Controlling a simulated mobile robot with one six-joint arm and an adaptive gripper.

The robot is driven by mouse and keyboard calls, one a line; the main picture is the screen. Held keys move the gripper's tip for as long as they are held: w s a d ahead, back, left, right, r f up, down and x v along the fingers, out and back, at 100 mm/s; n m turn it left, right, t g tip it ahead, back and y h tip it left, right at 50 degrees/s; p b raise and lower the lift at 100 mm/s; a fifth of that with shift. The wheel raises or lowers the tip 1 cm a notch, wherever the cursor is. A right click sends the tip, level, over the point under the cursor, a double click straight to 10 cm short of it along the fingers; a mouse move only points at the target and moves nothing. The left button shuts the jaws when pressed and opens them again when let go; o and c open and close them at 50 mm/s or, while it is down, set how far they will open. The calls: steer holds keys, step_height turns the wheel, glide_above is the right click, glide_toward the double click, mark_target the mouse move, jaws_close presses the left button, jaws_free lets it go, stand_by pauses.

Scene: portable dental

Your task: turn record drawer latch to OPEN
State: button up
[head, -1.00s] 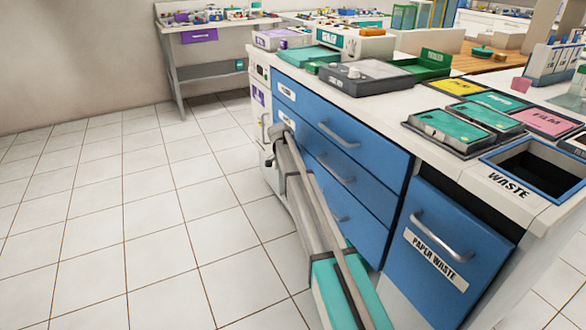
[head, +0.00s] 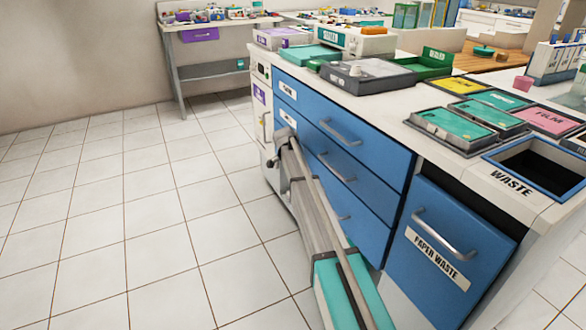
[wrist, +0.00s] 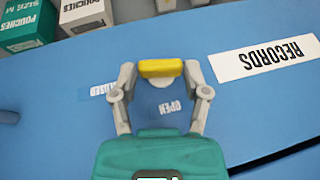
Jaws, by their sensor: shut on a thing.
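In the wrist view the yellow latch handle (wrist: 160,68) lies crosswise on the blue drawer front. My gripper (wrist: 160,72) has a grey finger at each end of it and is shut on it. The white word OPEN (wrist: 168,107) shows between the fingers, upside down. The word CLOSED (wrist: 97,90) is partly hidden by the left finger. A white RECORDS label (wrist: 264,59) is to the right, also upside down. In the head view my arm reaches to the left end of the blue drawers (head: 352,143); the latch and fingertips cannot be made out there.
Pouch boxes (wrist: 26,25) stand beyond the drawer edge in the wrist view. The counter (head: 385,103) above the drawers holds trays and boxes. A paper waste drawer (head: 445,240) is right of my arm. The tiled floor (head: 130,220) on the left is clear.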

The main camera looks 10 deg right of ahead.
steer(key=s+t+b, duration=0.1)
steer(key=t+b, duration=0.1)
steer(key=s+d+f+m+t+y+b, duration=0.1)
steer(key=t+b, duration=0.1)
steer(key=shift+d+t, duration=0.15)
steer(key=shift+t, duration=0.15)
steer(key=t+b, duration=0.1)
steer(key=b, duration=0.1)
steer(key=m+t+b, duration=0.1)
steer(key=t+b, duration=0.1)
steer(key=t+y+b, duration=0.1)
steer(key=t+b, duration=0.1)
steer(key=b, duration=0.1)
steer(key=shift+f+m, duration=0.3)
jaws_close()
steer(key=shift+w+r+t+b, duration=0.1)
steer(key=shift+t+b, duration=0.7)
steer(key=shift+b, duration=0.4)
steer(key=shift+r+m, duration=0.15)
steer(key=shift+m, duration=0.15)
